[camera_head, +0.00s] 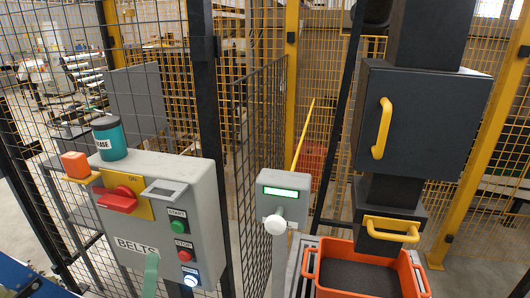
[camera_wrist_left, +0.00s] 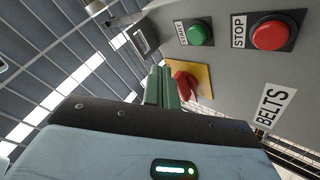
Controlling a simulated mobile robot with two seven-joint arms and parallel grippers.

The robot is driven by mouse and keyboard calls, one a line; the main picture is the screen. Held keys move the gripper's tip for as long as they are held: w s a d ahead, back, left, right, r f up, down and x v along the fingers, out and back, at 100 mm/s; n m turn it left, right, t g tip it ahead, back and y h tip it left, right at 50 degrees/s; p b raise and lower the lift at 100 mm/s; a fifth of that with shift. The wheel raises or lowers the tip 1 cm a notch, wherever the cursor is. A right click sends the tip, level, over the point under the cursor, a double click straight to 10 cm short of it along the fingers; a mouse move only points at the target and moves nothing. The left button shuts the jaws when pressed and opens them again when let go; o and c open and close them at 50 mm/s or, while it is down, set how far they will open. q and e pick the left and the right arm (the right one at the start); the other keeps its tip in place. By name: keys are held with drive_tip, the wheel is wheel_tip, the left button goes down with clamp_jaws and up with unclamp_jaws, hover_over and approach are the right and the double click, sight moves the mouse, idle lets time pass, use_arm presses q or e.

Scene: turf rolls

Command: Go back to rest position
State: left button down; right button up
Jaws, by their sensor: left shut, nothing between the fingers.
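My left gripper (camera_head: 151,262) shows as a narrow green strip in front of the lower part of the grey control box (camera_head: 205,200), just below its BELTS label. In the left wrist view its green fingers (camera_wrist_left: 161,72) are together, with nothing between them. The control box carries a red rotary switch (camera_head: 118,198) on a yellow plate, a green START button (camera_head: 178,227), a red STOP button (camera_head: 184,255) and a lit blue-white button (camera_head: 191,280). In the left wrist view the fingers appear in front of the red switch (camera_wrist_left: 184,86), and whether they touch the box cannot be told. My right gripper is out of view.
A grey post unit with green display (camera_head: 281,192) stands to the right. Mesh fencing surrounds the area.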

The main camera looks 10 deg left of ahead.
use_arm(q)
drive_tip(key=s+d+f+m+g+h+p, duration=0.1)
drive_tip(key=s+d+f+m+g+h, duration=0.1)
drive_tip(key=f+m+g+h, duration=0.3)
drive_tip(key=s+d+f+m+g, duration=0.1)
drive_tip(key=d+f+m, duration=0.15)
drive_tip(key=f, duration=0.45)
drive_tip(key=s+d+f+m+g+h+p, duration=0.1)
drive_tip(key=s+d+f+m+g+h, duration=0.1)
drive_tip(key=f+m+g+h, duration=0.3)
drive_tip(key=s+a+f+m+g+y, duration=0.1)
drive_tip(key=s+f+m+g+y, duration=0.2)
drive_tip(key=s+f+g, duration=0.4)
drive_tip(key=s+f+y, duration=0.1)
drive_tip(key=s+f, duration=0.8)
drive_tip(key=f, duration=0.2)
drive_tip(key=shift+a+f+y+p, duration=0.2)
drive_tip(key=shift+f+y+p, duration=0.1)
drive_tip(key=shift+y, duration=0.1)
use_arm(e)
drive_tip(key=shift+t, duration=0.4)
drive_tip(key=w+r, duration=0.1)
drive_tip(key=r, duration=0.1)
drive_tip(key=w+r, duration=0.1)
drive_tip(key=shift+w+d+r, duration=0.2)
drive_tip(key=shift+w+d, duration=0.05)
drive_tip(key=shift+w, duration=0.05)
